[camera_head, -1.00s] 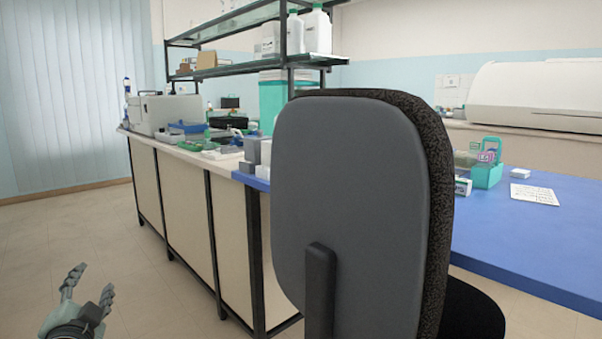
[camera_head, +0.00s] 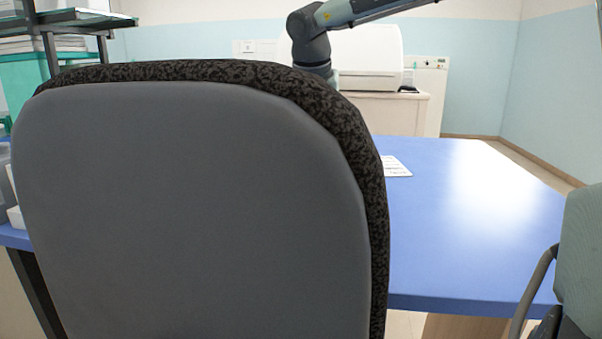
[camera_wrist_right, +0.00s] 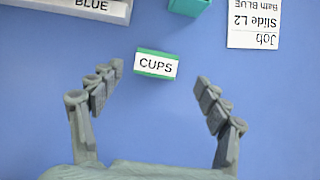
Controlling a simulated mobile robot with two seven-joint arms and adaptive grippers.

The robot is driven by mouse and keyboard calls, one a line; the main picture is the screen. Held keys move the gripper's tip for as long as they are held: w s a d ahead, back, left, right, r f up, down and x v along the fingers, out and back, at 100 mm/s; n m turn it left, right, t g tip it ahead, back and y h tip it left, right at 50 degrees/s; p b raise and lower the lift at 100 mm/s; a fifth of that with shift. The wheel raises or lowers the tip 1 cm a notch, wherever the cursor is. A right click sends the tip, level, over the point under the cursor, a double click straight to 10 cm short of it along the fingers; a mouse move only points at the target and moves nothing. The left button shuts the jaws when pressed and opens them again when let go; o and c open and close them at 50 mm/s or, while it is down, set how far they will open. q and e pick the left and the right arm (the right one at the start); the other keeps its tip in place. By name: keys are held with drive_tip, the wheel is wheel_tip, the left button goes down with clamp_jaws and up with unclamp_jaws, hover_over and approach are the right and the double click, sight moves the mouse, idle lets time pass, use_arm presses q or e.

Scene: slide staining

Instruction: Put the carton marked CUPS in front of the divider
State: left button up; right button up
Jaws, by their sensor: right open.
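The carton marked CUPS (camera_wrist_right: 156,64), small with a white label and green edges, lies on the blue bench top in the right wrist view. My right gripper (camera_wrist_right: 160,74) is open, with its fingertips spread to either side of the carton; no contact shows. In the head view the chair hides this gripper and the carton. I cannot pick out the divider for sure; a teal piece (camera_wrist_right: 188,6) is cut off at the top of the right wrist view. My left gripper is not in view.
A grey chair back (camera_head: 200,210) blocks much of the head view. The blue bench (camera_head: 450,230) is clear on its right. A printed card (camera_head: 396,166) lies on it, also in the right wrist view (camera_wrist_right: 254,24). A grey holder marked BLUE (camera_wrist_right: 95,10) sits top left there.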

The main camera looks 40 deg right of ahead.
drive_tip(key=x, duration=0.5)
drive_tip(key=shift+w+f+p, duration=0.25)
drive_tip(key=shift+f+p, duration=0.05)
drive_tip(key=shift+p, duration=0.05)
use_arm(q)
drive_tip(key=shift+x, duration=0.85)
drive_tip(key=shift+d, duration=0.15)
use_arm(e)
drive_tip(key=c, duration=1.1)
drive_tip(key=shift+r, duration=0.1)
drive_tip(key=shift+c, duration=0.2)
